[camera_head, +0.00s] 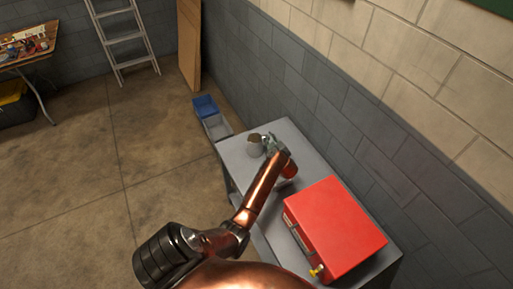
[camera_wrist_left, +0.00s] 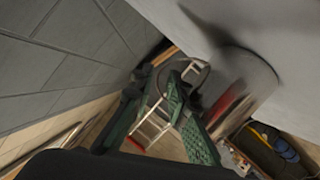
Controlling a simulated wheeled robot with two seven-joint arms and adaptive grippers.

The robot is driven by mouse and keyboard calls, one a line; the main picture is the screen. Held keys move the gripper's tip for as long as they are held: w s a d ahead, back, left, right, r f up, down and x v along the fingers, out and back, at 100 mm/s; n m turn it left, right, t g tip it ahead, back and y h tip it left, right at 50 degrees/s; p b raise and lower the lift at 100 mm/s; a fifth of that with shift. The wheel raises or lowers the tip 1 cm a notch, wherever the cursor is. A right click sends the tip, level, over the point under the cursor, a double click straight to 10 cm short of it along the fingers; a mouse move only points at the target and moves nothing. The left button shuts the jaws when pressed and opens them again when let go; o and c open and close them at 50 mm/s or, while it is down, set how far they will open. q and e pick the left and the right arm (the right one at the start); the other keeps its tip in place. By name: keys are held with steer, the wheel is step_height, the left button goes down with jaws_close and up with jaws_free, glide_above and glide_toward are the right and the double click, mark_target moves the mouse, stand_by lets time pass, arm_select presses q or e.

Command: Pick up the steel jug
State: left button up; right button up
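The steel jug (camera_head: 254,148) stands on the grey table near its far end. My left gripper (camera_head: 269,143) is right beside the jug, on its right side in the head view. In the left wrist view the jug (camera_wrist_left: 245,85) shows as a shiny cylinder with a looped handle towards the fingers. The green-padded fingers of my left gripper (camera_wrist_left: 155,88) are spread apart there, with one finger overlapping the handle loop. I cannot tell whether they touch it. My right gripper is in neither view.
A red case (camera_head: 335,228) lies on the near part of the grey table (camera_head: 235,158). A block wall runs along the table's right side. Blue and grey bins (camera_head: 205,106) stand on the floor beyond it. A stepladder (camera_head: 124,40) leans farther back.

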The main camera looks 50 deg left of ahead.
arm_select(q)
steer(key=shift+f+b+x, duration=0.2)
steer(key=shift+b+x, duration=0.1)
steer(key=shift+x, duration=0.9)
steer(key=shift+d+r, duration=0.15)
steer(key=shift+r, duration=0.05)
steer(key=shift+c, duration=0.4)
jaws_close()
